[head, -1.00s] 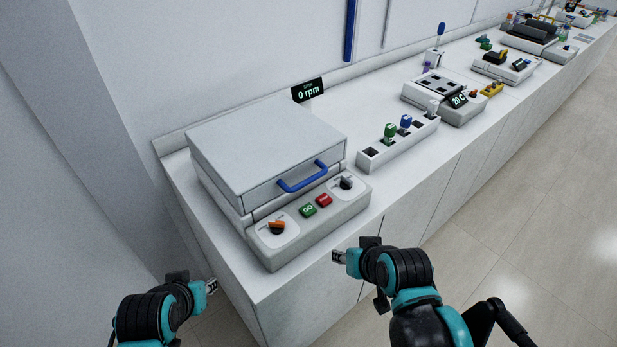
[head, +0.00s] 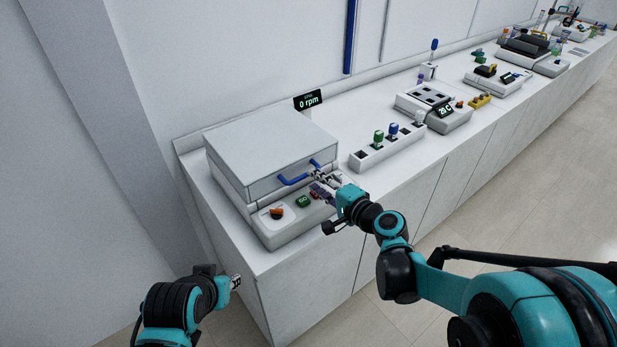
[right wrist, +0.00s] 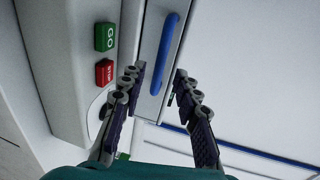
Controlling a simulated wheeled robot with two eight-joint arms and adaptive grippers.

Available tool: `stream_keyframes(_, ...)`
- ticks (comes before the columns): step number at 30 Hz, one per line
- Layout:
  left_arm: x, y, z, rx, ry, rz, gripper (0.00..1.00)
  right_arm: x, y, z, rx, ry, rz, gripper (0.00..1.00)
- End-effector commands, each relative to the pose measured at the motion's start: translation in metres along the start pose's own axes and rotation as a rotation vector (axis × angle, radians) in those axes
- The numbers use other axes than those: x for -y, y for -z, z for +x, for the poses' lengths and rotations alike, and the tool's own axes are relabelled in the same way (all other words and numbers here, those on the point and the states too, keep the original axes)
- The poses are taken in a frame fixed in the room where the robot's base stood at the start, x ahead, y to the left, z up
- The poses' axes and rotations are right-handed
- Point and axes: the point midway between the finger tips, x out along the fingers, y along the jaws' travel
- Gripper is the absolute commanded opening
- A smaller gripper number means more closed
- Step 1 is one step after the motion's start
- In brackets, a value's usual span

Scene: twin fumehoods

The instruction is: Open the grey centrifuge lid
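The grey centrifuge (head: 265,180) stands at the near left end of the bench. Its lid (head: 270,150) is down and has a blue handle (head: 298,178) on its front. The display above it reads 0 rpm. My right gripper (head: 318,182) is open at the right end of the handle. In the right wrist view its two fingers (right wrist: 157,80) are spread, with the blue handle (right wrist: 165,52) just beyond and between the tips; I see no firm contact. My left gripper (head: 237,282) is low at the left, away from the bench top; its finger opening is too small to tell.
The front panel has an orange-marked knob (head: 276,213), a green GO button (right wrist: 105,37) and a red STOP button (right wrist: 105,72), close to my right fingers. A white tube rack (head: 375,155) stands to the right. More devices line the bench beyond.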

Motion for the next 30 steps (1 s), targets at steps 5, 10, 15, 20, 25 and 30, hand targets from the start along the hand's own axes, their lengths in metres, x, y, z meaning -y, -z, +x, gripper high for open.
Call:
stream_keyframes(5, 0.000, -0.006, 0.009, 0.000, 0.000, 0.000, 0.30, -0.002, -0.001, 0.032, 0.003, 0.000, -0.002, 0.32)
stream_keyframes(10, 0.000, -0.009, 0.012, 0.000, 0.000, 0.000, 0.30, -0.001, -0.001, 0.049, 0.001, -0.001, -0.001, 0.32)
stream_keyframes(15, 0.000, -0.009, 0.012, 0.000, 0.000, 0.000, 0.30, 0.000, -0.001, 0.053, 0.001, -0.001, -0.002, 0.32)
stream_keyframes(20, 0.000, -0.009, 0.012, 0.000, 0.000, 0.000, 0.30, 0.000, -0.001, 0.052, 0.001, -0.001, -0.002, 0.32)
stream_keyframes(25, 0.000, -0.009, 0.012, 0.000, 0.000, 0.000, 0.30, 0.000, -0.001, 0.052, 0.001, -0.001, -0.002, 0.00)
stream_keyframes(30, 0.000, -0.008, 0.012, 0.000, 0.000, 0.000, 0.30, 0.000, -0.001, 0.052, 0.001, -0.001, -0.002, 0.00)
